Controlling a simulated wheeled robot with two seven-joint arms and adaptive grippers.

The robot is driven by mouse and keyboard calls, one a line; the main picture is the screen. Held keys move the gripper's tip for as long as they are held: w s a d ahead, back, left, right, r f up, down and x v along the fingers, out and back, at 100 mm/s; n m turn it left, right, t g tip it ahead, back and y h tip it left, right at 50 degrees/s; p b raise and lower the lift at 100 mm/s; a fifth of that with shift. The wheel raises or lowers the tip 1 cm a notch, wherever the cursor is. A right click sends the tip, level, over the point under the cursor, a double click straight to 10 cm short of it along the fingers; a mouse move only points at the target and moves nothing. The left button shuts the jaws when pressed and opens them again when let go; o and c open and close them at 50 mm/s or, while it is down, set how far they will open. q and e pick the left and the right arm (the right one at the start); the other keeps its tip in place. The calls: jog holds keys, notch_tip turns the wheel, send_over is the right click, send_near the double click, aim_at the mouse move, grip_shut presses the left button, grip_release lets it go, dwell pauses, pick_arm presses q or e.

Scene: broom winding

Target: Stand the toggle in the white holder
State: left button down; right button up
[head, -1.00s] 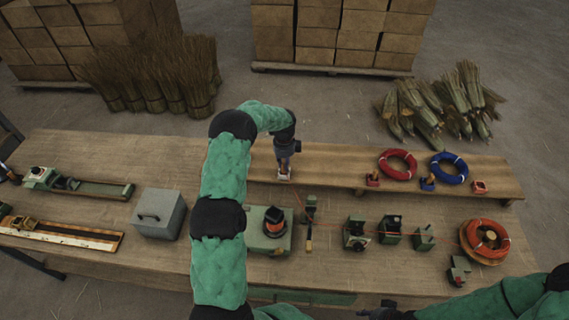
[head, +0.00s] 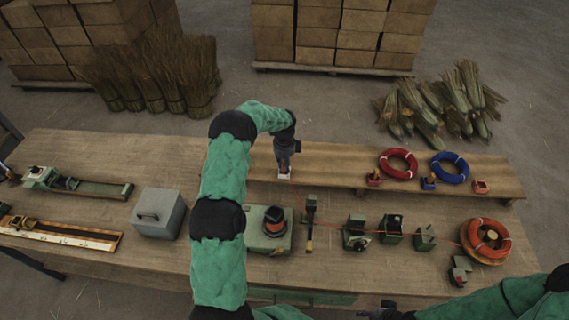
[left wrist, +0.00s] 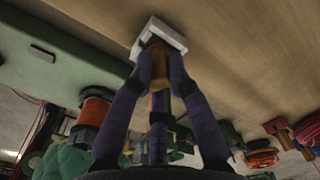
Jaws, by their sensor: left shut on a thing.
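The white holder (head: 284,176) is a small pale block on the raised back shelf; it also shows at the top of the left wrist view (left wrist: 172,31). My left gripper (head: 285,165) points down right above it. In the left wrist view its two dark fingers (left wrist: 155,75) are closed around the orange-brown toggle (left wrist: 154,58). The toggle's far end meets the white holder, and how deep it sits cannot be told. In the head view the fingers mostly hide the toggle. My right gripper (head: 380,312) is at the bottom edge, partly cut off, its fingers unclear.
Red (head: 398,163) and blue (head: 450,168) coils lie on the shelf to the right. A green machine with an orange-and-black spool (head: 274,221), a narrow upright tool (head: 310,222) and several green blocks stand on the front bench. A grey box (head: 158,214) is left of my arm.

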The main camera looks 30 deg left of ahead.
pick_arm(q)
jog(key=shift+f, duration=0.3)
jog(key=c, duration=1.5)
grip_release()
jog(key=shift+o, duration=0.2)
jog(key=shift+r, duration=0.1)
notch_tip(320, 180, up, 11)
jog(key=p, duration=0.5)
jog(key=shift+s, duration=0.1)
